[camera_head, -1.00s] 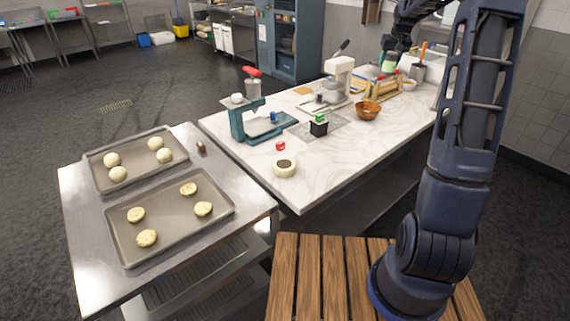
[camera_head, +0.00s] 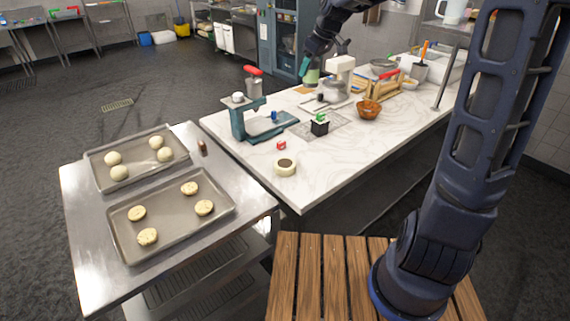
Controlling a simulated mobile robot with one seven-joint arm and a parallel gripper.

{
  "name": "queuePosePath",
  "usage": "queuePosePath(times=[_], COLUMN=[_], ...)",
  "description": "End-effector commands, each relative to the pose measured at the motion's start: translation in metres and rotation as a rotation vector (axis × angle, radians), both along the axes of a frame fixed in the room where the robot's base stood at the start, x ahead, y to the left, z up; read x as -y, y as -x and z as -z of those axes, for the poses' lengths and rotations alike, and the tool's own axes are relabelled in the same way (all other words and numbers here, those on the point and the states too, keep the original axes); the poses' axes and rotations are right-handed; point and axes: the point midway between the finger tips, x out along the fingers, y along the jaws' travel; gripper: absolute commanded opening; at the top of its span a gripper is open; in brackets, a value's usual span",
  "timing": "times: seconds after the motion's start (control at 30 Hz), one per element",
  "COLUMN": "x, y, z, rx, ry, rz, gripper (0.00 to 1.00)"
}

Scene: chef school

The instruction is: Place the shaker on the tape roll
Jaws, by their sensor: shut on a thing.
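The tape roll (camera_head: 285,167), a cream ring with a dark centre, lies flat near the front left corner of the marble counter. My gripper (camera_head: 309,68) is at the far side of the counter, well behind the tape roll, and points down. It is shut on a pale green object, which I take to be the shaker (camera_head: 312,77). The shaker hangs below the fingers and looks upright; its details are too small to tell. It is apart from the tape roll.
The marble counter (camera_head: 235,148) holds a teal stand (camera_head: 240,122), a black box with a green top (camera_head: 320,126), a small red item (camera_head: 281,146), a white mixer (camera_head: 342,72) and a brown bowl (camera_head: 369,110). A steel table with dough trays (camera_head: 172,215) stands left. Counter right of the tape roll is clear.

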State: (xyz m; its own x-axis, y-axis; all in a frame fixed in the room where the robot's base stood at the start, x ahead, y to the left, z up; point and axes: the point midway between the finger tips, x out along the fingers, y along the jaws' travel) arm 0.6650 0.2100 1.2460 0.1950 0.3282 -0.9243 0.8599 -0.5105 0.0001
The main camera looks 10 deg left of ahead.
Motion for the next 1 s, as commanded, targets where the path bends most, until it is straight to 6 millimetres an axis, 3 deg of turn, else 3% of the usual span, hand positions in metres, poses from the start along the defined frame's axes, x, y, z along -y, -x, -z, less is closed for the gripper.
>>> queuePosePath(times=[0.03, 0.2, 0.4, 0.57, 1.0], x=[-0.012, -0.047, -0.069, -0.075, -0.076], y=[0.019, 0.074, 0.116, 0.128, 0.130], z=[0.003, 0.018, 0.034, 0.043, 0.114], rx=[0.000, 0.000, 0.000, -0.001, -0.003], ry=[0.002, 0.002, 0.001, -0.001, -0.002], rz=[-0.045, -0.192, -0.303, -0.337, -0.342], gripper=[0.22, 0.22, 0.22, 0.22, 0.22])
